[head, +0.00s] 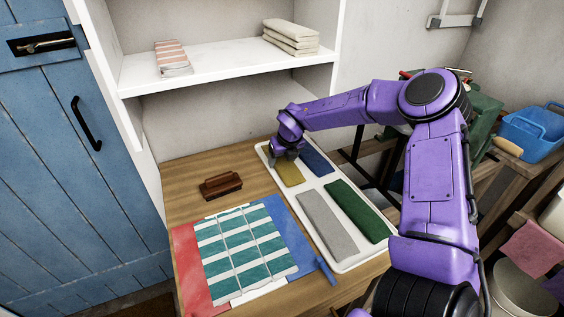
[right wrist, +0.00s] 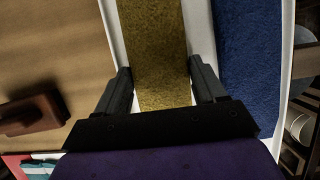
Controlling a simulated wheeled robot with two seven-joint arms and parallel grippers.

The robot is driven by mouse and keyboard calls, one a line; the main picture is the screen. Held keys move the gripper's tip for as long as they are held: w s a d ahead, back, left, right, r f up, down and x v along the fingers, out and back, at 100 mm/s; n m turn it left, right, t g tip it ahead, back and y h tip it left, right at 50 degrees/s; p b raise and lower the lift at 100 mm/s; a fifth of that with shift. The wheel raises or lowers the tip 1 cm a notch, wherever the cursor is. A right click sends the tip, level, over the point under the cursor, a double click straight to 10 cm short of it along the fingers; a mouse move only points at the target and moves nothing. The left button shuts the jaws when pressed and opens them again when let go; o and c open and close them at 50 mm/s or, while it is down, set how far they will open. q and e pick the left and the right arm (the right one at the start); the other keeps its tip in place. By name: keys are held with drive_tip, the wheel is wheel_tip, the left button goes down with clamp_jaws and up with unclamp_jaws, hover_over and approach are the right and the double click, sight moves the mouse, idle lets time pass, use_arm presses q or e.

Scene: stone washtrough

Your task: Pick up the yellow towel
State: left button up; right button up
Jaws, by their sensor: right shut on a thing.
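The yellow towel (head: 289,174) lies flat and folded in the far left part of the white tray (head: 343,267) on the wooden counter. The part of the towel beneath the gripper is hidden. My left gripper is not in view.
A blue towel (head: 316,163), a grey towel (head: 327,226) and a green towel (head: 358,210) share the tray. A brown brush (head: 221,186) and a teal-striped cloth (head: 245,250) lie to the left. A white shelf (head: 225,62) overhangs the counter's back.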

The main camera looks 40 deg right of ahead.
sight(286, 166)
drive_tip(key=shift+r, duration=0.15)
drive_tip(key=shift+s+r+b, duration=0.15)
drive_tip(key=shift+r+b, duration=0.1)
drive_tip(key=shift+b, duration=0.1)
drive_tip(key=r, duration=0.6)
drive_tip(key=shift+s+a+r+b, duration=0.15)
drive_tip(key=shift+s+b, duration=0.15)
drive_tip(key=shift+s, duration=0.05)
drive_tip(key=shift+s+a, duration=0.3)
drive_tip(key=shift+s, duration=0.45)
drive_tip(key=shift+s+a+r+p, duration=0.15)
drive_tip(key=shift+s+r+p, duration=0.2)
drive_tip(key=shift+s+p, duration=0.2)
drive_tip(key=shift+s+a+r+p, duration=0.15)
drive_tip(key=shift+s+r+p, duration=0.2)
drive_tip(key=shift+p, duration=0.3)
drive_tip(key=s+a+p, duration=0.1)
drive_tip(key=s+p, duration=0.2)
drive_tip(key=s, duration=0.1)
drive_tip(key=s+a+f+p, duration=0.1)
drive_tip(key=s+p, duration=0.3)
drive_tip(key=s, duration=0.1)
drive_tip(key=s+a+p, duration=0.2)
drive_tip(key=s+p, duration=0.1)
drive_tip(key=s, duration=0.1)
drive_tip(key=shift+s+a+f+p, duration=0.1)
drive_tip(key=shift+s+f+p, duration=0.1)
drive_tip(key=shift+s+p, duration=0.15)
drive_tip(key=shift+s+a, duration=0.15)
drive_tip(key=shift+s, duration=0.4)
